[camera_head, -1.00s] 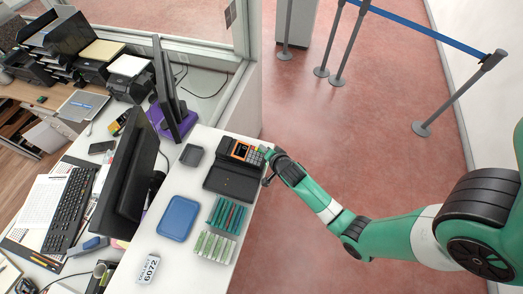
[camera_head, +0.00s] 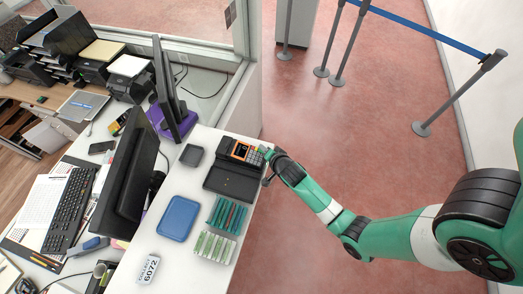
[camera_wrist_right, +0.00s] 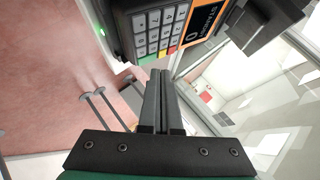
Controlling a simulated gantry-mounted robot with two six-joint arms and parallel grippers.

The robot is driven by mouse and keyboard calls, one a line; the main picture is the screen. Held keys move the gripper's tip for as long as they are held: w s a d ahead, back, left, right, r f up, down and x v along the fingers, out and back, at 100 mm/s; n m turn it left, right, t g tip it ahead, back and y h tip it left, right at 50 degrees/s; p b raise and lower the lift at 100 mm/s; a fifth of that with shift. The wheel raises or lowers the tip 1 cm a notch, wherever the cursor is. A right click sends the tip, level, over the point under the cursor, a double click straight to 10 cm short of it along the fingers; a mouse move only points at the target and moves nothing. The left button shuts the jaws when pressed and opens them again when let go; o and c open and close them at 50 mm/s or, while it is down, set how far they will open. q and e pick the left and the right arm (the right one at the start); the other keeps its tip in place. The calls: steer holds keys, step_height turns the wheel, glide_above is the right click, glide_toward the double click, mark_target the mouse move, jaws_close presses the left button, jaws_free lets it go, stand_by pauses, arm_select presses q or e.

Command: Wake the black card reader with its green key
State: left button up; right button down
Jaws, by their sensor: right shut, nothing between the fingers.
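The black card reader (camera_head: 234,158) sits at the right edge of the white counter, on a black base. Its orange screen is lit. In the right wrist view the reader (camera_wrist_right: 122,18) hangs in from the top, with grey number keys and a row of coloured keys. The green key (camera_wrist_right: 147,60) is at the row's left end, beside the yellow and red ones. My right gripper (camera_head: 266,152) is shut and empty at the reader's keypad side. In the right wrist view its fingertips (camera_wrist_right: 160,72) are close to the green key; I cannot tell whether they touch. My left gripper is not in view.
A small dark tray (camera_head: 191,155), a blue tray (camera_head: 179,218), bundles of green sticks (camera_head: 226,215) and a white number tag (camera_head: 148,269) lie on the counter. A monitor (camera_head: 126,180) stands left. The red floor right of the counter is open, with barrier posts (camera_head: 430,125) farther off.

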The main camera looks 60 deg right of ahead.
steer(key=shift+f, duration=0.15)
steer(key=shift+w+f+b, duration=0.1)
steer(key=shift+f+b, duration=0.15)
steer(key=shift+b, duration=0.25)
steer(key=shift+f+b, duration=0.3)
steer(key=shift+b, duration=0.05)
stand_by(0.5)
steer(key=shift+r, duration=0.1)
steer(key=shift+r+p, duration=0.6)
steer(key=shift+p, duration=0.15)
steer(key=r+p, duration=0.2)
steer(key=s+r+p, duration=0.1)
steer(key=r+p, duration=0.1)
steer(key=r, duration=0.1)
steer(key=shift+s+p, duration=0.15)
steer(key=shift+p, duration=0.25)
